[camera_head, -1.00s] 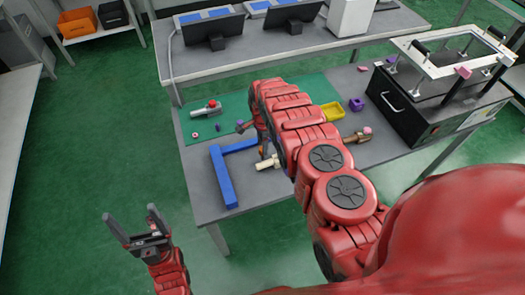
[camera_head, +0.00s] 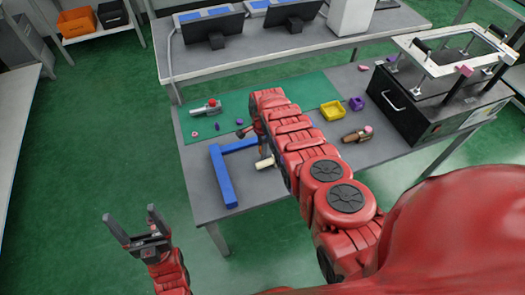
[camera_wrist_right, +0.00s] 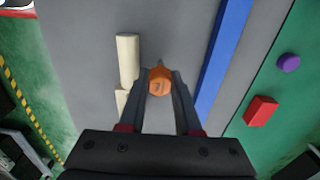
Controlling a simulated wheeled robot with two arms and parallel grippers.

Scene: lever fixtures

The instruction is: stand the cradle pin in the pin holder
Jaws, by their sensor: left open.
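My right gripper (camera_wrist_right: 160,84) has its fingertips on both sides of a small orange piece (camera_wrist_right: 160,81), seen end-on; they appear closed on it. I cannot tell for certain that this is the cradle pin. Beside it, to the left in the wrist view, lies a pale wooden cylinder (camera_wrist_right: 128,58), also partly visible in the head view (camera_head: 265,163). I cannot make out which thing is the pin holder. In the head view my right arm hides much of the right gripper (camera_head: 263,150). My left gripper (camera_head: 134,222) is open and empty, off the table's left front.
A blue L-shaped bar (camera_head: 224,178) lies left of the right gripper. A grey part with a red knob (camera_head: 207,108), a yellow bin (camera_head: 332,111), a purple bin (camera_head: 356,103) and a brown cylinder (camera_head: 355,136) lie around. A black fixture box (camera_head: 410,105) stands right.

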